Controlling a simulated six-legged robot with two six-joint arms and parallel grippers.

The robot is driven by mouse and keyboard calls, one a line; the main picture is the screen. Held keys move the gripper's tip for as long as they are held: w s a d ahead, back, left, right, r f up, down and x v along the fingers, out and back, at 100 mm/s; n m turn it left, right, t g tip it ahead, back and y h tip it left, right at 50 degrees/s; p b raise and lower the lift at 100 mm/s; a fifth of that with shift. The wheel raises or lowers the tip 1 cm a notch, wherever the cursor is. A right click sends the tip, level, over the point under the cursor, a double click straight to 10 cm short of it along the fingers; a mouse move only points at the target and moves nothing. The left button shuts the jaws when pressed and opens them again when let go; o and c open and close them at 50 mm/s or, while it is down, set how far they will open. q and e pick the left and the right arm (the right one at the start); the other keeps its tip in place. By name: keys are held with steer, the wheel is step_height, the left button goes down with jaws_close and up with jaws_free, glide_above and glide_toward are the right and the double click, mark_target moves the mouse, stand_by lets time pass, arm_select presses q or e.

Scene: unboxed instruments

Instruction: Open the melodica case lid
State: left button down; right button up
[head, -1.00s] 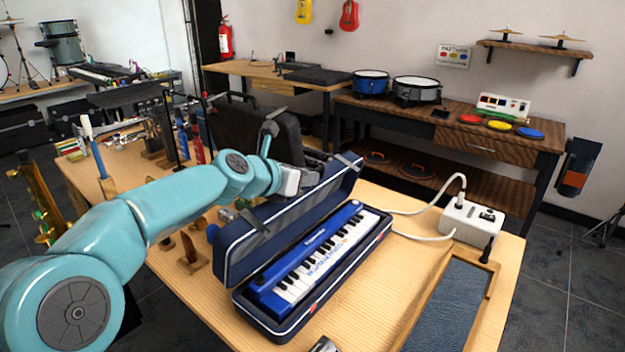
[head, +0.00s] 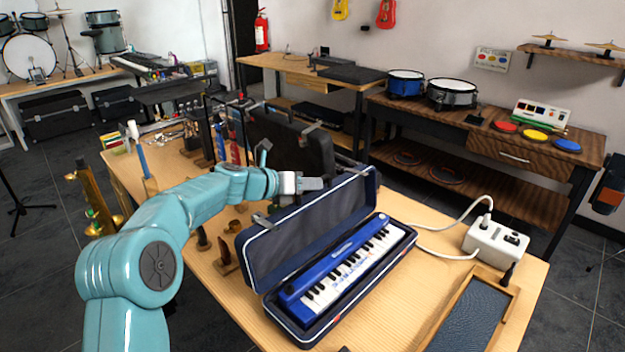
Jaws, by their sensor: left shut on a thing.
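The melodica case is dark blue with a white-edged rim and lies on the wooden table in the middle of the head view. Its lid (head: 312,222) stands open, tilted up and back behind the base, with its grey lining showing. The blue melodica (head: 345,265) with white and black keys lies in the base (head: 387,270). My left gripper (head: 313,184) is at the middle of the lid's upper edge, shut on it; the exact contact is hard to see. My right gripper is not in view.
A black case (head: 290,140) stands behind the lid. A white power box (head: 496,243) with cables and a wooden tray (head: 500,292) lie to the right. Small wooden stands (head: 226,258) are left of the case. The table front between case and tray is clear.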

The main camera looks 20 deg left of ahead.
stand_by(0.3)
arm_select(q)
steer(key=c, duration=1.4)
jaws_free()
steer(key=shift+a, duration=0.1)
steer(key=v, duration=1.6)
steer(key=shift+s, duration=0.2)
